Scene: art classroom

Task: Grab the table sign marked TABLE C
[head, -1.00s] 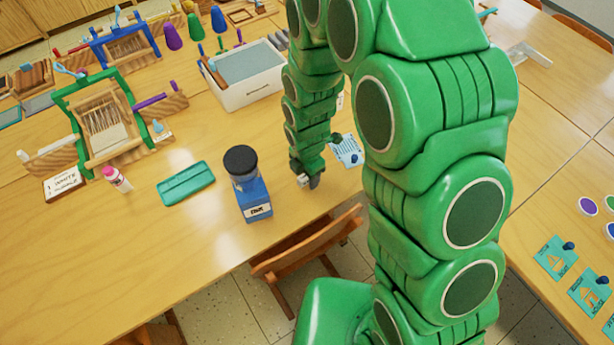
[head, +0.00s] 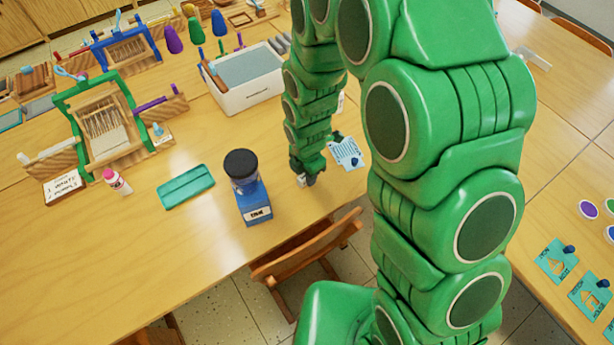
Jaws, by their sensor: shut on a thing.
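My gripper (head: 308,181) is low over the front edge of the near table, right of a blue box with a dark round top (head: 247,190). It is shut on a small whitish thing (head: 301,181), mostly hidden by the fingers. No lettering reads on it, so I cannot tell whether it is the TABLE C sign. I cannot read TABLE C anywhere in view.
A teal case (head: 186,187), a pink bottle (head: 117,181) and a lettered white card (head: 63,186) are to the left. A white tub (head: 246,82) and small looms stand behind. A wooden chair (head: 305,252) is at the front edge. The front left tabletop is clear.

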